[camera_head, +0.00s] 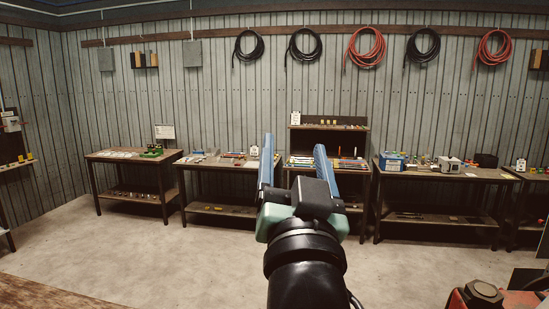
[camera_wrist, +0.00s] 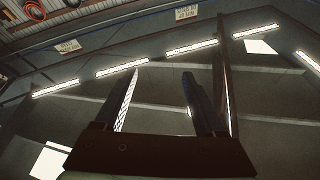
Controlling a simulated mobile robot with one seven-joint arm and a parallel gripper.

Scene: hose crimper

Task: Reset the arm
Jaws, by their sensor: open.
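My gripper (camera_head: 296,165) is raised in the middle of the head view, with its two blue fingers pointing up and spread apart. Nothing is between the fingers. It is in front of the workbenches and touches none of them. In the wrist view my gripper (camera_wrist: 160,78) also shows both fingers apart and empty, against the ceiling and its bright strip lights.
Several benches line the back wall, among them a left bench (camera_head: 133,193) and a right bench (camera_head: 440,176) holding small parts. Coiled hoses (camera_head: 304,44) hang above. A red and black object (camera_head: 485,296) is at lower right. The floor (camera_head: 150,255) at left is clear.

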